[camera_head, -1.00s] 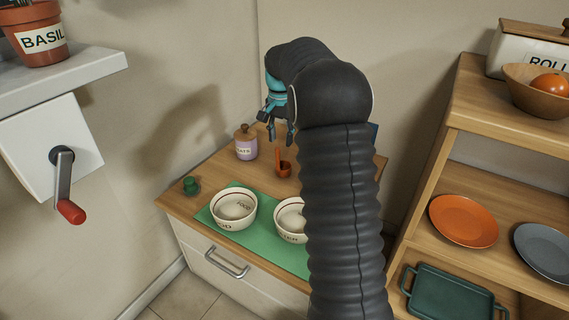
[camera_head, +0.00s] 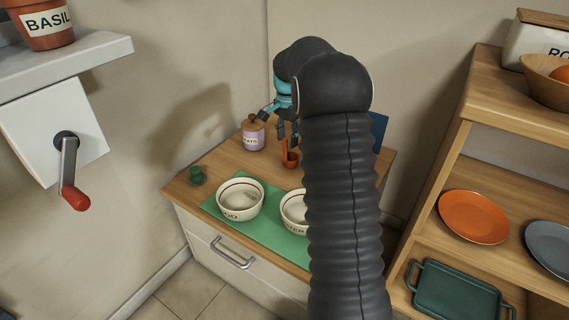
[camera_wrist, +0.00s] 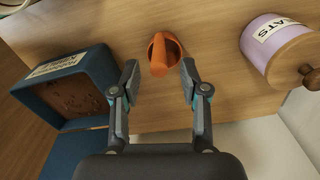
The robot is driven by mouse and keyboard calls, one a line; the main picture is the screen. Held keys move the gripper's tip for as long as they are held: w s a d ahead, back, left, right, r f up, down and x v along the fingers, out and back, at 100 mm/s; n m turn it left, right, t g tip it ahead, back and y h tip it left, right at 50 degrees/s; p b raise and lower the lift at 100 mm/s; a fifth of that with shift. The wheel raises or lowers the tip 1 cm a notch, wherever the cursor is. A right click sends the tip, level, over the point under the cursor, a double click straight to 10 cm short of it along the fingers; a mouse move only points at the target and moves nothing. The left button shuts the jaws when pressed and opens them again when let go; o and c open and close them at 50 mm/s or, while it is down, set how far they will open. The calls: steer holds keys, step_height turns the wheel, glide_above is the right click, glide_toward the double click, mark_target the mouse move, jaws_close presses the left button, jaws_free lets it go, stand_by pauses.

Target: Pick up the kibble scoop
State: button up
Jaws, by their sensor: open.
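The kibble scoop (camera_head: 291,158) is a small orange cup with an upright handle. It stands on the wooden cabinet top behind the bowls, and it shows in the wrist view (camera_wrist: 164,54) at the top middle. My gripper (camera_head: 282,134) is just above it in the head view. In the wrist view my gripper (camera_wrist: 158,73) is open, with one finger on each side of the scoop's near end. Nothing is held between the fingers. I cannot tell whether either finger touches the scoop. My arm hides part of the cabinet top in the head view.
A lilac jar (camera_wrist: 278,48) with a wooden lid stands right of the scoop in the wrist view. A blue box (camera_wrist: 77,85) of brown contents is on the left. Bowls (camera_head: 240,200) sit on a green mat (camera_head: 261,231). A small green object (camera_head: 197,176) lies left.

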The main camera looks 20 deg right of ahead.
mark_target(286, 157)
steer(key=shift+s+a+f, duration=0.1)
steer(key=shift+a+f, duration=0.05)
steer(key=shift+f, duration=0.8)
steer(key=shift+s+a+f, duration=0.1)
steer(key=shift+a+f, duration=0.05)
steer(key=shift+f, duration=0.75)
steer(key=shift+s+a+f, duration=0.1)
steer(key=shift+a+f, duration=0.05)
steer(key=shift+f, duration=0.8)
steer(key=shift+c, duration=0.2)
jaws_close()
